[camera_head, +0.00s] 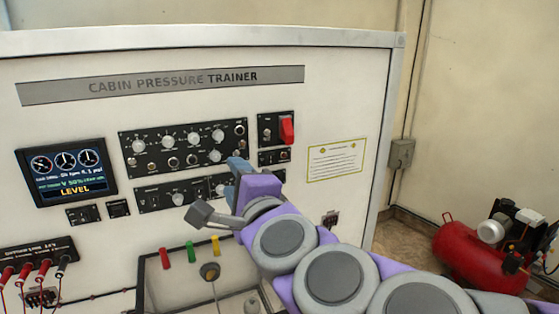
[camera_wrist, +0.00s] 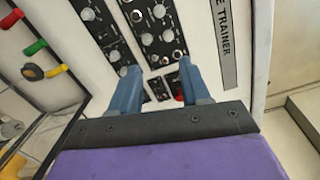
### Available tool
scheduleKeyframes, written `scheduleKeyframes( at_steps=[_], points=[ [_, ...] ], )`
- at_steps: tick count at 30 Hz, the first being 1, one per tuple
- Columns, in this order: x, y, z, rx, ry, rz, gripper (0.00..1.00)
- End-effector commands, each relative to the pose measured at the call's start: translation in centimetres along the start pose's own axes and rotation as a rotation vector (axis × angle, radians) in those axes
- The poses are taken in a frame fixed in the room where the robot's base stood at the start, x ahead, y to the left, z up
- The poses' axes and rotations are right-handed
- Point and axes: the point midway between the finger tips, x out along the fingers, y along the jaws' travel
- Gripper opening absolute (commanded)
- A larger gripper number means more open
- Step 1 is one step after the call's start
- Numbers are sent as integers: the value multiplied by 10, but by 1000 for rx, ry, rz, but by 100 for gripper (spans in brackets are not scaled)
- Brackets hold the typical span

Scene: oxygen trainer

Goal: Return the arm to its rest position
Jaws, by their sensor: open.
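My purple and grey arm reaches up from the lower right in the head view. My gripper (camera_head: 239,168) is in front of the lower right part of the black knob panels. In the wrist view, my gripper (camera_wrist: 157,75) shows two blue fingers spread apart with nothing between them. Beyond them are the black control panel (camera_wrist: 154,35) and a red part (camera_wrist: 179,97). The white trainer (camera_head: 350,85) stands upright and fills most of the head view. I cannot tell from these views whether the fingers touch the panel. My arm hides part of the lower panel.
A red switch cover (camera_head: 287,130) is at the panel's upper right. A display (camera_head: 66,172) reads LEVEL. Red, green and yellow handles (camera_head: 190,251) are below the panels. A red compressor tank (camera_head: 477,257) is on the floor at right. Test leads (camera_head: 40,268) hang at lower left.

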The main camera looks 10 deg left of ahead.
Motion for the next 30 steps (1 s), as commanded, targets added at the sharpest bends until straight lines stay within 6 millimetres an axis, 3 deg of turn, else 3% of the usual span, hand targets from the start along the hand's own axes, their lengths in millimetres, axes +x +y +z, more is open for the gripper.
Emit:
scheduleKeyframes(
  at_steps=[5,10,14,17,21,25,30],
  points=[
    [-21,31,10,-294,-133,115,47],
    [-55,96,1,-594,-269,334,47],
    [-95,152,-25,-777,-360,554,47],
    [-136,194,-53,-877,-431,755,47],
    [-208,242,-93,-938,-525,1049,47],
    [-270,266,-117,-923,-602,1271,47],
    [-340,279,-134,-851,-680,1495,47]
  ],
)
